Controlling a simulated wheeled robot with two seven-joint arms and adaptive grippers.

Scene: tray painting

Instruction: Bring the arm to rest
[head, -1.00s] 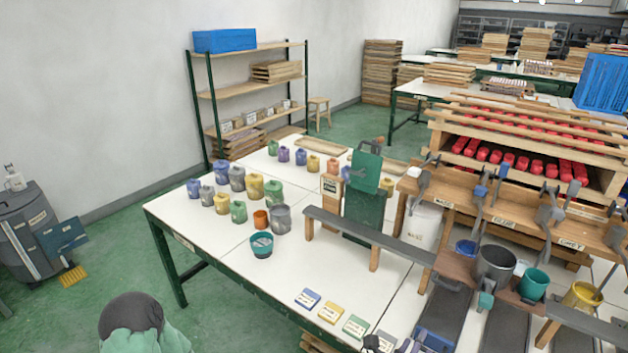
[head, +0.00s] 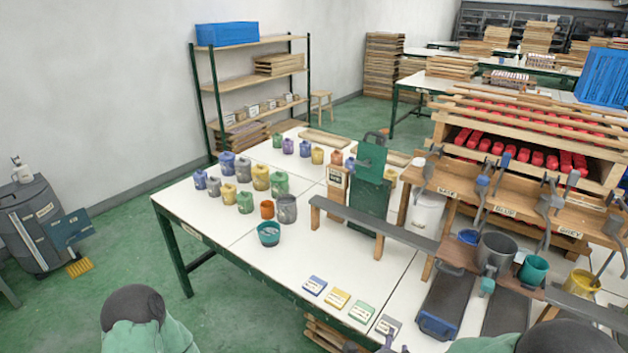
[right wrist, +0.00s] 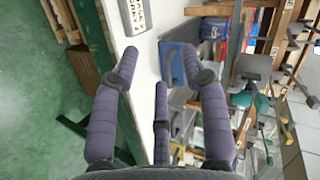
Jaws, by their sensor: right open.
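My right gripper (right wrist: 160,65) is open in the right wrist view, its purple padded fingers spread with nothing between them. It hangs beside the white table's edge, near a label card. My right arm shows at the bottom right. Part of my left arm shows at the bottom left; my left gripper is out of view.
The white table (head: 250,285) holds several paint jars, a teal bowl (head: 268,234), coloured cards (head: 338,298) and a grey rail on wooden posts (head: 375,229). Cups and clamps stand along the wooden rack (head: 500,205) at right.

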